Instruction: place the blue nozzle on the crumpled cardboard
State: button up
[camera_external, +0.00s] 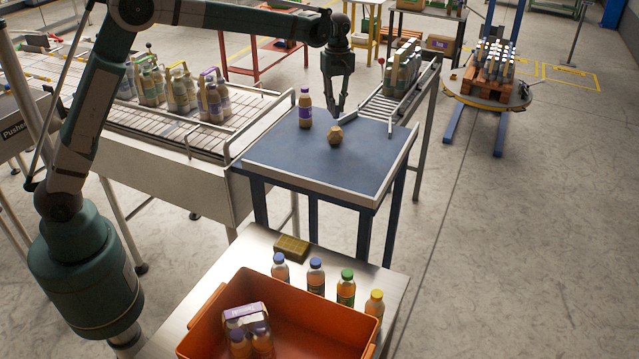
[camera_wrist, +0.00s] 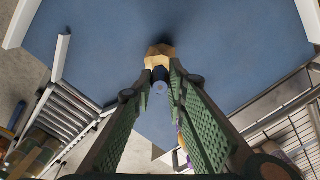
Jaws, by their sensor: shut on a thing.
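The crumpled cardboard (camera_external: 335,136) is a small tan lump on the blue-topped table. In the wrist view the cardboard (camera_wrist: 160,54) lies just beyond my fingertips. My gripper (camera_external: 337,112) points down close above the cardboard. In the wrist view my gripper (camera_wrist: 160,82) is shut on the blue nozzle (camera_wrist: 160,88), a small round blue piece between the fingertips. The nozzle overlaps the near edge of the cardboard in this view; I cannot tell whether they touch. The nozzle is too small to make out in the external view.
A purple-labelled bottle (camera_external: 305,110) stands on the blue table (camera_external: 285,157), left of the cardboard. A roller conveyor (camera_external: 383,107) joins the table's back right. A conveyor with bottle packs (camera_external: 182,92) lies left. An orange crate (camera_external: 205,318) and several bottles (camera_external: 346,287) are in front.

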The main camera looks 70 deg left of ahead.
jog(key=shift+f, duration=0.2)
jog(key=shift+f, duration=2)
jog(key=shift+f, duration=0.1)
jog(key=o, duration=0.9)
notch_tip(320, 180, up, 12)
jog(key=shift+r, duration=0.15)
